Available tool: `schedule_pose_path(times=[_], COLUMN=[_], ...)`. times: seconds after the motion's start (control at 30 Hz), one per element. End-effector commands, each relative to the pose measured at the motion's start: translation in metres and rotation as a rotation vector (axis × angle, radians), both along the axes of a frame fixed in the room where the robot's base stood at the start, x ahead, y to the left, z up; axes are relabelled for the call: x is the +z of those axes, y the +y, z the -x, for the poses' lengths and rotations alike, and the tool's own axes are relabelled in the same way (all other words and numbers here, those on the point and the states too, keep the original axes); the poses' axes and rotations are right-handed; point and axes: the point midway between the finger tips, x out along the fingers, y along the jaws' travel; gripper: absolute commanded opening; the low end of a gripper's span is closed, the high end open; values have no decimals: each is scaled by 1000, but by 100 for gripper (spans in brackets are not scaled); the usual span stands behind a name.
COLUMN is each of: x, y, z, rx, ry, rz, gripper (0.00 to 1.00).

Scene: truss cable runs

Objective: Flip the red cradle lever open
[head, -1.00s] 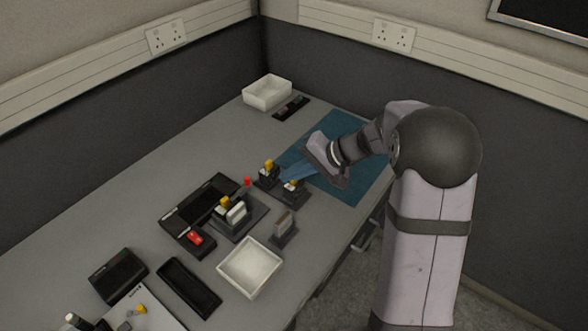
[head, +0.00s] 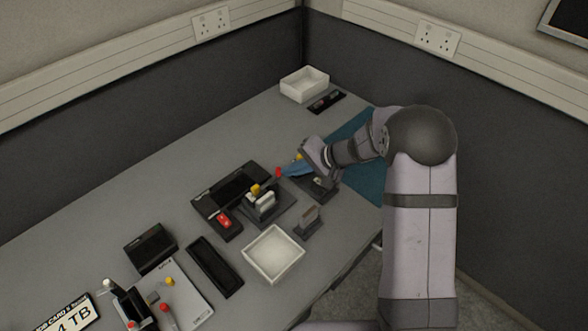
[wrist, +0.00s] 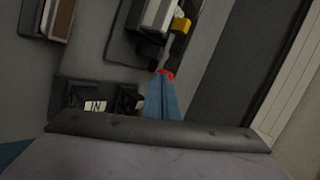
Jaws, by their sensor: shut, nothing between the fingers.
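The lever's red tip (head: 278,172) stands on a thin stem at the far side of the dark cradle block (head: 284,212), which carries a white-and-silver piece and a yellow knob (head: 255,189). In the wrist view the red tip (wrist: 166,73) lies right at the ends of my blue fingers, with its grey stem reaching up to the cradle. My gripper (head: 286,171) is shut with nothing between the fingers. It points left over the table beside the red tip; I cannot tell whether they touch. The wrist view also shows my gripper (wrist: 163,78).
Dark fixtures (head: 320,187) sit under and beside my gripper. A black tray device (head: 205,200) with a red switch (head: 224,220) is left of the cradle. Table at back left is clear.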

Motion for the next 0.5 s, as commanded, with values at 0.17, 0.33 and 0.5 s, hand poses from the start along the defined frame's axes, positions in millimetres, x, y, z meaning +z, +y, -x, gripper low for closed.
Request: schedule_pose_path(times=[0.17,0.33,0.5], x=[0,0,0], y=[0,0,0], z=[0,-1,-3], rx=[0,13,47], ry=[0,0,-1], rz=[0,0,0], gripper=[0,0,0])
